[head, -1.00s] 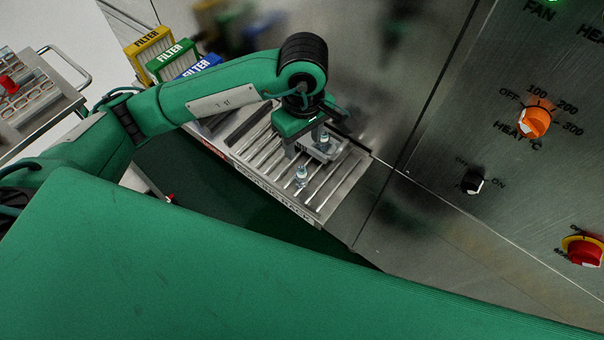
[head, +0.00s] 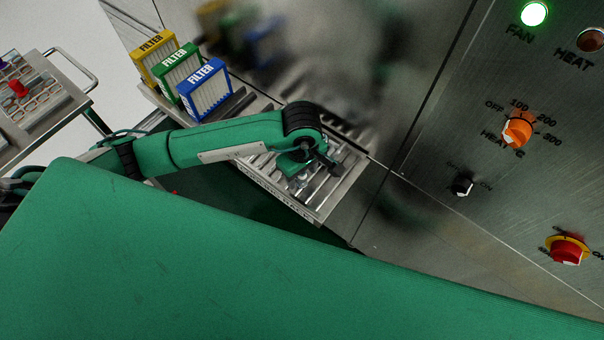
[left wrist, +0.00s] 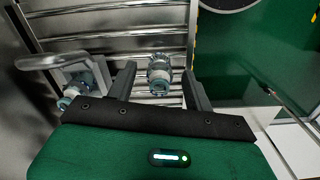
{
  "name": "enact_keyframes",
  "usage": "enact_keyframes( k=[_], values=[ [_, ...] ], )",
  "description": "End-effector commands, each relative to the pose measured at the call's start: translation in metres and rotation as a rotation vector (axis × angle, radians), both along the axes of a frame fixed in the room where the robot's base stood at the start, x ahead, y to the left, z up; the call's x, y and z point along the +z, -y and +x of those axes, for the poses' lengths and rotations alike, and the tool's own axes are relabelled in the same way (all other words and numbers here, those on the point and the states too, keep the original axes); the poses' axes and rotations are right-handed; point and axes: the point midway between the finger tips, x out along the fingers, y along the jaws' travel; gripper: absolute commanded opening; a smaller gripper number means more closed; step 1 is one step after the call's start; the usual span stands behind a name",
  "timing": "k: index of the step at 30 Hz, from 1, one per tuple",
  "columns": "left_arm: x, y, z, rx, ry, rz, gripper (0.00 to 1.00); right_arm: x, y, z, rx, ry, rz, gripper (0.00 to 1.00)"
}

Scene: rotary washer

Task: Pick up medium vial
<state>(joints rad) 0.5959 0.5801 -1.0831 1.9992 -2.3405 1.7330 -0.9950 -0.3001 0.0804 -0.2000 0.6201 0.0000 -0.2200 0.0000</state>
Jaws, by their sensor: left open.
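My left gripper (left wrist: 158,76) is open, with its two dark fingers pointing at the slatted metal rack. A small clear vial with a grey-blue cap (left wrist: 159,70) shows between the fingertips in the left wrist view, apart from both fingers. Its depth relative to the tips is hard to tell. A second vial (left wrist: 70,100) is by a metal holder (left wrist: 78,72), left of the fingers. In the head view my left gripper (head: 300,168) is over the rack's front part and largely hides the vials. I cannot tell which vial is the medium one. My right gripper is not in view.
The slatted rack (head: 325,205) juts from the steel machine wall. Yellow (head: 154,58), green (head: 181,76) and blue (head: 206,92) filters stand at its left end. A trolley (head: 35,95) is at far left. Knobs are on the right panel.

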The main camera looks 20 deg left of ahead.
Motion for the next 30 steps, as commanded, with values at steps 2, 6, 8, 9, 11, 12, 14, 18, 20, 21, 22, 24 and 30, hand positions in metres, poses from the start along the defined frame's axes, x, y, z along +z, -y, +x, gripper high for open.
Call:
enact_keyframes(
  k=[2, 6, 8, 9, 11, 12, 14, 18, 20, 21, 22, 24, 30],
  values=[
    [-0.002, 0.000, 0.000, 0.000, 0.000, 0.000, 0.52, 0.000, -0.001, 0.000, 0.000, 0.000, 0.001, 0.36],
    [-0.002, 0.000, 0.000, 0.000, 0.001, -0.001, 0.52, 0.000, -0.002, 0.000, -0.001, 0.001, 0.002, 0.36],
    [-0.001, 0.000, 0.000, 0.000, 0.001, -0.001, 0.42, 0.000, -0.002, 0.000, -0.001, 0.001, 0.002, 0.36],
    [-0.001, 0.000, 0.000, 0.000, 0.001, -0.001, 0.34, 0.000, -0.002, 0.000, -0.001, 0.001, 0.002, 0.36],
    [-0.001, 0.000, 0.000, 0.000, 0.001, -0.001, 0.23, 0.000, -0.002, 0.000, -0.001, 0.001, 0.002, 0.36],
    [-0.001, 0.000, 0.000, 0.000, 0.001, -0.001, 0.15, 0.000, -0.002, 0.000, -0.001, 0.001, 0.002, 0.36],
    [-0.001, 0.000, 0.000, 0.000, 0.001, -0.001, 0.05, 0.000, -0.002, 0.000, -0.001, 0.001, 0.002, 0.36],
    [-0.001, 0.000, 0.000, 0.000, 0.001, -0.001, 0.04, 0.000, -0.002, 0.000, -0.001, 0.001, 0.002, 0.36],
    [-0.001, 0.000, 0.000, 0.000, 0.001, -0.001, 0.04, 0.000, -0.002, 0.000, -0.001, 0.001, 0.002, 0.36],
    [-0.001, 0.000, 0.000, 0.000, 0.001, -0.001, 0.04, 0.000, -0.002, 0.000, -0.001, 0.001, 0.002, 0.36],
    [-0.001, 0.000, 0.000, 0.000, 0.001, -0.001, 0.04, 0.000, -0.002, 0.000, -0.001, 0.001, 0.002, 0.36],
    [0.001, 0.000, 0.001, 0.000, 0.001, -0.001, 0.04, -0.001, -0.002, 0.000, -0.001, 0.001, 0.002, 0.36],
    [0.018, 0.000, 0.002, -0.001, 0.005, -0.002, 0.04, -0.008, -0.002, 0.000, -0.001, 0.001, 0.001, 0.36]
  ],
)
